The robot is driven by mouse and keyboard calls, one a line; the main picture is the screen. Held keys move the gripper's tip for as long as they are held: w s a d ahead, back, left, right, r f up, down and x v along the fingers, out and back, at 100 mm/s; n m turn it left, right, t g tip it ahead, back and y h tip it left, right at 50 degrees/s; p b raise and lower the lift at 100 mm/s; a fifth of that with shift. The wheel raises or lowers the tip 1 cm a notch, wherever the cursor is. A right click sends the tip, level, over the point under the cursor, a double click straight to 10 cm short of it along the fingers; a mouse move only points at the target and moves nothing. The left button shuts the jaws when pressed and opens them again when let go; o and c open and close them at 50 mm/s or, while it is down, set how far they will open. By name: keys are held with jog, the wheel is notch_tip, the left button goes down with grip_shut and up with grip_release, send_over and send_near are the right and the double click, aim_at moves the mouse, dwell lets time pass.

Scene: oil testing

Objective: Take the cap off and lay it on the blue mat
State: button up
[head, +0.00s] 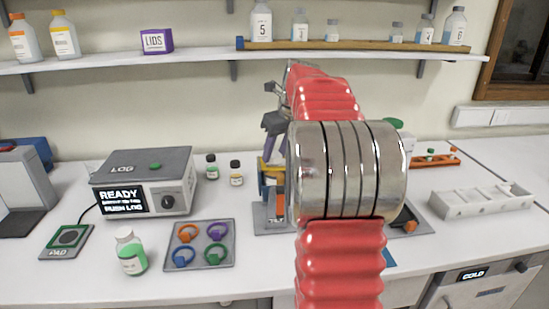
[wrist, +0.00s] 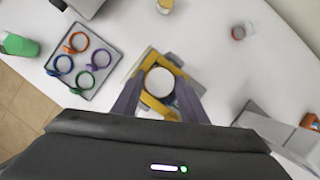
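A round white cap (wrist: 159,82) shows from above in the wrist view, in the middle of a yellow holder (wrist: 147,104); whatever is under it is hidden. The yellow holder also shows in the head view (head: 271,172), partly behind my arm. My gripper (wrist: 159,80) points down over the holder, its two grey-purple fingers apart on either side of the cap. It looks open, with no clear contact on the cap. In the head view my gripper (head: 268,148) is just above the holder. A small blue patch (head: 390,258), perhaps the blue mat, shows at the right of my arm, mostly hidden.
A grey tray (head: 228,226) with several coloured rings lies left of the holder, next to a green-labelled bottle (head: 130,252). Two small vials (head: 236,172) stand behind. A grey LOG box (head: 145,180) is at left, a white rack (head: 482,200) at right.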

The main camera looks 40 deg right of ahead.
aim_at(276, 155)
jog(key=c, duration=0.6)
jog(key=shift+r, duration=0.1)
notch_tip(276, 155, up, 10)
dwell(0.5)
dwell(0.4)
